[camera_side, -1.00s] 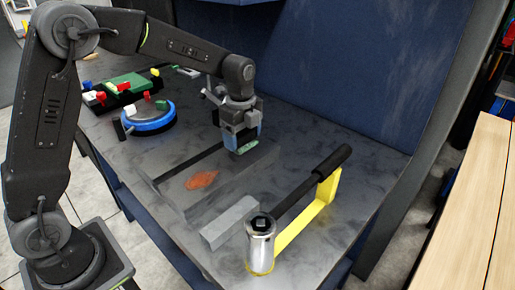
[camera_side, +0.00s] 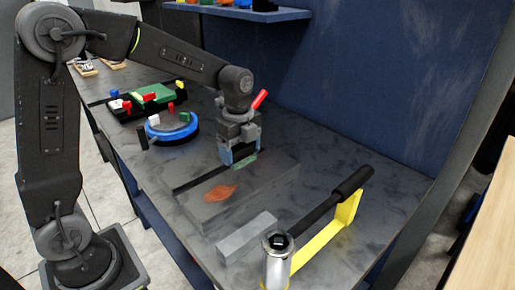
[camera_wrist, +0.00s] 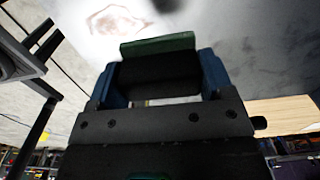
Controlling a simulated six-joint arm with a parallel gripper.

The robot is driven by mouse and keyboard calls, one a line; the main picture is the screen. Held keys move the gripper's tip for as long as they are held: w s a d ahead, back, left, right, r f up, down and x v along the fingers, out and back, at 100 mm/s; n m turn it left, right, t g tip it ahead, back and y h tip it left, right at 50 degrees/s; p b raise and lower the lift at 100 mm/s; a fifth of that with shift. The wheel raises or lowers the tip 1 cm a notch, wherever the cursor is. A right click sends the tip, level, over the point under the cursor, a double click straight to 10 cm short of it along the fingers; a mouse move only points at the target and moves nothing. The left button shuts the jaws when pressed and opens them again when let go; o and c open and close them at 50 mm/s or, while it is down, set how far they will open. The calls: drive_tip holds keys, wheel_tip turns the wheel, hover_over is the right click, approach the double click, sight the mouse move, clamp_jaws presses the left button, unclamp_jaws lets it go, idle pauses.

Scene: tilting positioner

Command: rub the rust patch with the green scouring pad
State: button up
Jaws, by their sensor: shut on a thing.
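My gripper (camera_side: 240,152) is shut on the green scouring pad (camera_side: 244,161), which sticks out below its blue fingers. In the wrist view the pad (camera_wrist: 158,44) spans the front of the blue fingers. The rust patch (camera_side: 221,192) is an orange-brown blotch on a flat grey plate (camera_side: 262,177) on the bench. The pad is beyond the patch, slightly to its right in the side view. I cannot tell whether the pad touches the plate. In the wrist view the patch (camera_wrist: 116,20) shows as a pale brownish ring, ahead and left of the pad.
A grey block (camera_side: 246,237), a metal cylinder (camera_side: 278,262) and a yellow bracket (camera_side: 330,230) with a black bar stand at the near right. A blue-ringed round fixture (camera_side: 172,134) and a rack of coloured parts (camera_side: 150,101) lie to the left. A red handle (camera_side: 260,99) shows behind my wrist.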

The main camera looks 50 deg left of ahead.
hover_over(205, 201)
drive_tip(key=shift+f, duration=3.2)
drive_tip(key=shift+w+f, duration=0.55)
drive_tip(key=shift+f, duration=0.2)
drive_tip(key=shift+c, duration=0.7)
drive_tip(key=shift+w, duration=4.85)
drive_tip(key=shift+s, duration=5.4)
wheel_tip(205, 201, up, 8)
drive_tip(key=shift+r, duration=0.15)
drive_tip(key=shift+w, duration=0.2)
